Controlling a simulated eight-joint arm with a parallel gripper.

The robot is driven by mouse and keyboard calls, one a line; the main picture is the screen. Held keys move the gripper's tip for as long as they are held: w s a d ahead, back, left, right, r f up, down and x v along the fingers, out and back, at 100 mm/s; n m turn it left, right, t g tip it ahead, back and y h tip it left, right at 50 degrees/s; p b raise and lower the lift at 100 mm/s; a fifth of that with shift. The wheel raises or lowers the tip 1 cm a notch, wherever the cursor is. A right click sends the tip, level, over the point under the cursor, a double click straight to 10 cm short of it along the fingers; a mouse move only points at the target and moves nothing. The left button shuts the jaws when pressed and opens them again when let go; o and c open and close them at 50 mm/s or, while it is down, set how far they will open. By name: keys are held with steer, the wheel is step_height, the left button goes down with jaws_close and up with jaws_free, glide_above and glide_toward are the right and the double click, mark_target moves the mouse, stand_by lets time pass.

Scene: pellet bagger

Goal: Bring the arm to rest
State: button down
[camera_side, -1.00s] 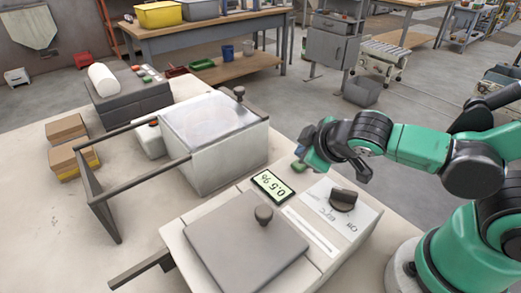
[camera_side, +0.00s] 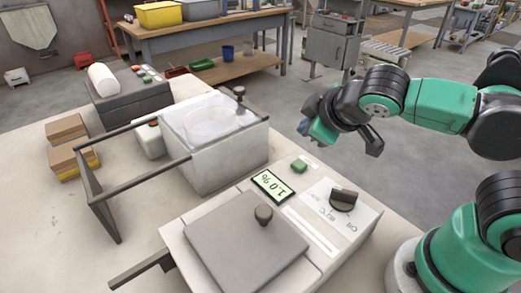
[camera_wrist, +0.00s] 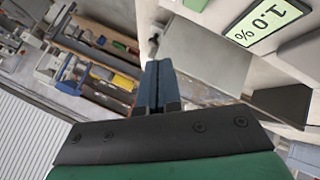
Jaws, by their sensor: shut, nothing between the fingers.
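My gripper (camera_side: 305,128) is in the air above and behind the white machine with the dial, near the table's far right edge. In the wrist view the two dark fingers of my gripper (camera_wrist: 160,72) lie together, shut and empty. A green button (camera_side: 299,166) and a dark knob (camera_side: 343,199) sit on the machine's panel. My gripper touches none of these.
A white box with a clear lid (camera_side: 213,125) stands left of the gripper, with a dark bar frame (camera_side: 104,205) beside it. A grey lid with a knob (camera_side: 246,248) is in front. Brown boxes (camera_side: 70,150) lie at the left. The air around my gripper is clear.

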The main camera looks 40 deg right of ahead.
stand_by(0.3)
steer(key=m, duration=0.1)
steer(key=d+f+m+g+y, duration=0.1)
steer(key=shift+s+d+m, duration=0.3)
steer(key=shift+s, duration=0.1)
steer(key=shift+s+d+f+m+g+y, duration=0.1)
steer(key=shift+d+f+m+g+y, duration=0.2)
steer(key=shift+m, duration=0.4)
steer(key=shift+s+r+m+y, duration=0.1)
steer(key=shift+r+m+y, duration=0.05)
steer(key=shift+m+y, duration=0.5)
stand_by(5.8)
